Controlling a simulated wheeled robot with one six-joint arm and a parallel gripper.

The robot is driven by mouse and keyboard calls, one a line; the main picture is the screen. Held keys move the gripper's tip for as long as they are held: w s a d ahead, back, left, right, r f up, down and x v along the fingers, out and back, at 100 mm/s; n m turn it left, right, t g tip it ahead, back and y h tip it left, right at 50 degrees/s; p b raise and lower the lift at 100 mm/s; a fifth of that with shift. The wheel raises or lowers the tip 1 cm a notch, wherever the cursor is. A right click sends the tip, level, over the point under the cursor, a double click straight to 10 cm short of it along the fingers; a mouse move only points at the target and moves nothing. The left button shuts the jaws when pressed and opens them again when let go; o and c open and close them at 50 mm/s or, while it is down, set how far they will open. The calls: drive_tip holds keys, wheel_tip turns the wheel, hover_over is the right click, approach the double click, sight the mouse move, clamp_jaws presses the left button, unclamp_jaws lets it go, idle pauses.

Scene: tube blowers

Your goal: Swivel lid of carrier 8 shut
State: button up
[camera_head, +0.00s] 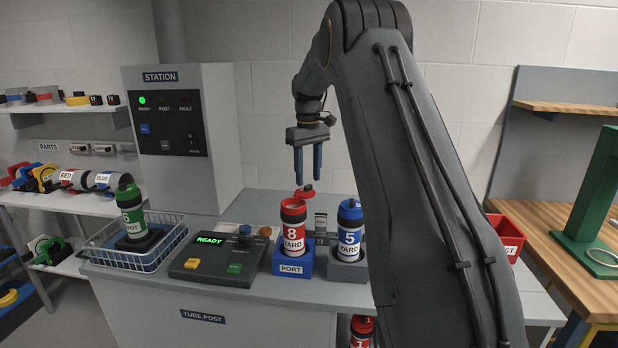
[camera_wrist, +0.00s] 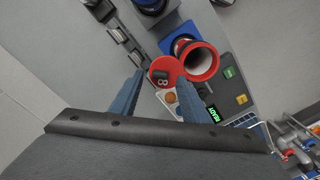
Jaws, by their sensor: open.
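Carrier 8 (camera_head: 293,230) is a red-banded canister labelled 8 and YARD, standing upright in the blue PORT holder (camera_head: 293,262). It also shows in the wrist view (camera_wrist: 201,62), where its mouth is open. Its red lid (camera_head: 304,191) is swung out to the side of the mouth; in the wrist view the lid (camera_wrist: 165,72) bears an 8 and lies beside the rim. My gripper (camera_head: 308,165) is open and empty, pointing down just above the lid. In the wrist view its fingers (camera_wrist: 157,95) appear on either side of the lid, apart from it.
Carrier 5 (camera_head: 350,230), blue, stands upright close to the right in a grey holder. The control panel (camera_head: 225,258) reading READY is left of the port. A wire basket (camera_head: 135,243) holds a green carrier (camera_head: 132,212). The station cabinet (camera_head: 180,135) rises behind.

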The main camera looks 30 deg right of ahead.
sight(305, 190)
drive_tip(key=shift+f+p, duration=0.3)
drive_tip(key=shift+f, duration=0.9)
drive_tip(key=c, duration=1.1)
drive_tip(key=shift+o, duration=0.2)
